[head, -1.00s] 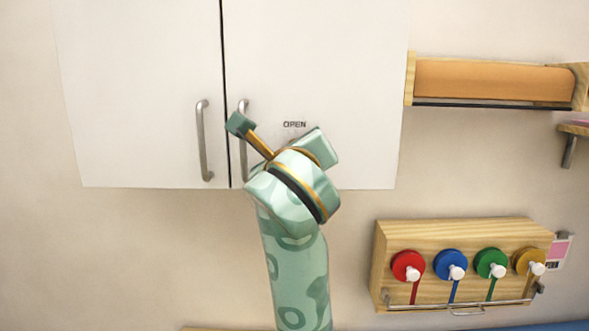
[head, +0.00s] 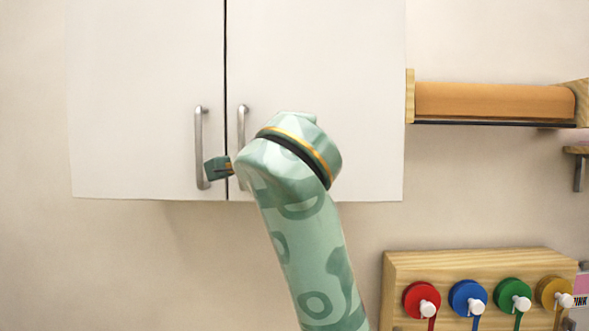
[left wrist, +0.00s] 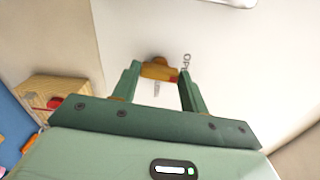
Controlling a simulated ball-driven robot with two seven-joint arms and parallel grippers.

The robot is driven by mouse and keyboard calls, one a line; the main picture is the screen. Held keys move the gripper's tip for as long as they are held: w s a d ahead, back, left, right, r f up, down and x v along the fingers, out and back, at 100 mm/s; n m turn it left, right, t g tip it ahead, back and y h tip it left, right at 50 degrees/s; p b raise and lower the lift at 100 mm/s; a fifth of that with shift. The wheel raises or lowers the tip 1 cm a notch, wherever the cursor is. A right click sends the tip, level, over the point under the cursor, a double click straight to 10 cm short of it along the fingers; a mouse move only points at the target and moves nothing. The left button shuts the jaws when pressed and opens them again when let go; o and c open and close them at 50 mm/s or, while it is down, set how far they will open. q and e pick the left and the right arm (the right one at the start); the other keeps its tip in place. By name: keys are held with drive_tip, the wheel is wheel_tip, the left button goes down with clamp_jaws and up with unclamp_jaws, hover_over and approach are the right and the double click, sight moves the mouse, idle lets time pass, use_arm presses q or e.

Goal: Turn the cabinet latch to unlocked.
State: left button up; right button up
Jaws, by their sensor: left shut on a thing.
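The white cabinet (head: 320,60) hangs on the wall with both doors closed. My left arm rises from below in the head view, and its wrist covers the lower part of the right door. A small red patch shows at the latch's right end. The printed OPEN label (left wrist: 187,61) is just beside the right fingertip, turned sideways. My right gripper is not in view.
A wooden roll holder (head: 495,102) is right of the cabinet. A wooden rack (head: 480,262) with several coloured round pieces is lower right.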

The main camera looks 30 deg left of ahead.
use_arm(q)
drive_tip(key=shift+n+b, duration=0.35)
drive_tip(key=shift+n, duration=0.25)
drive_tip(key=o, duration=0.9)
drive_tip(key=shift+o, duration=0.4)
drive_tip(key=shift+w, duration=0.15)
drive_tip(key=p+v, duration=0.3)
drive_tip(key=v, duration=1.3)
drive_tip(key=shift+p, duration=0.4)
